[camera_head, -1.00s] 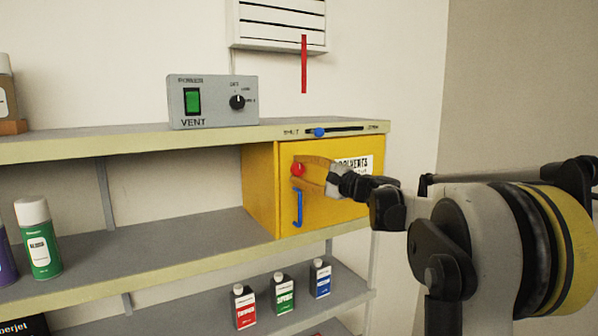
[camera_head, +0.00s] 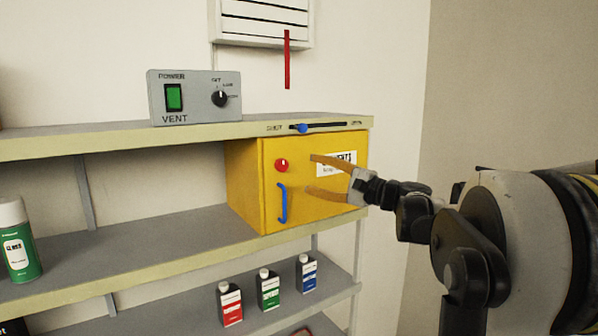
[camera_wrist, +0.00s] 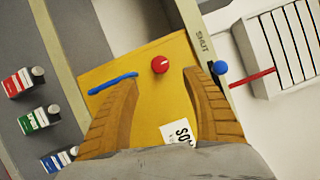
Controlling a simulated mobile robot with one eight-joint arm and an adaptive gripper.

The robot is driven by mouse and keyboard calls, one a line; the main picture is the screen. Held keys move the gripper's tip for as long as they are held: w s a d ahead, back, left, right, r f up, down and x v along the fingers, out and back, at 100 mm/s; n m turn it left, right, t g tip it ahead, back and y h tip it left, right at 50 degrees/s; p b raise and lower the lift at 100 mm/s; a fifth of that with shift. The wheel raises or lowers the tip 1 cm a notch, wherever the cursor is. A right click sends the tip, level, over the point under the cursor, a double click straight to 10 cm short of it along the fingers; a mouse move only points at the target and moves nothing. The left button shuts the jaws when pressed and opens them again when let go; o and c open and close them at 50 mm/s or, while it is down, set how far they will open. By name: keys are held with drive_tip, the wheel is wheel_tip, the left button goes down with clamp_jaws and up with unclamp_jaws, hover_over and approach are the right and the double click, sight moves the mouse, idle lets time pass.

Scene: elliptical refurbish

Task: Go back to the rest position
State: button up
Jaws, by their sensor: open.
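My gripper (camera_head: 312,175) is open and empty, in front of the yellow cabinet (camera_head: 245,185). Its two tan fingers spread apart before the cabinet's door, one near the label and one lower; the wrist view shows both fingers (camera_wrist: 165,105) with nothing between them but the door behind. The door is closed and carries a red knob (camera_head: 281,165), a blue handle (camera_head: 282,203) and a white label (camera_head: 340,160) partly covered by a finger. The red knob (camera_wrist: 160,64) and blue handle (camera_wrist: 112,83) lie beyond the fingertips in the wrist view.
Above the cabinet, the shelf edge has a slider with a blue knob (camera_head: 301,128). A grey VENT box (camera_head: 195,97) stands on top. A red strip (camera_head: 287,60) hangs below the wall vent (camera_head: 262,20). Small bottles (camera_head: 268,289) stand below; a green can (camera_head: 18,245) stands left.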

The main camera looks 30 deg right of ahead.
drive_tip(key=shift+s+d, duration=0.2)
drive_tip(key=shift+s, duration=0.35)
drive_tip(key=s+a+f+n+g+h+b, duration=0.1)
drive_tip(key=s+a+f+n+g+b, duration=0.15)
drive_tip(key=a+f+b, duration=0.45)
drive_tip(key=s+a+f+n+g+b, duration=0.2)
drive_tip(key=s+a+f+g+b, duration=0.15)
drive_tip(key=a+f, duration=0.7)
drive_tip(key=s+a+f+n+g+h+b, duration=0.15)
drive_tip(key=s+a+f+n+b, duration=0.3)
drive_tip(key=f, duration=0.65)
drive_tip(key=s+a+f+n+g+h+b, duration=0.1)
drive_tip(key=s+f+b, duration=0.6)
drive_tip(key=f, duration=0.7)
drive_tip(key=s+a+f+n+g+h+b, duration=0.1)
drive_tip(key=s+a+f+n+h+b, duration=0.2)
drive_tip(key=s+f+b, duration=0.4)
drive_tip(key=s+f+n+h, duration=0.1)
drive_tip(key=s+f+n, duration=0.1)
drive_tip(key=f, duration=0.5)
drive_tip(key=shift+s+g, duration=0.35)
drive_tip(key=shift+s, duration=0.25)
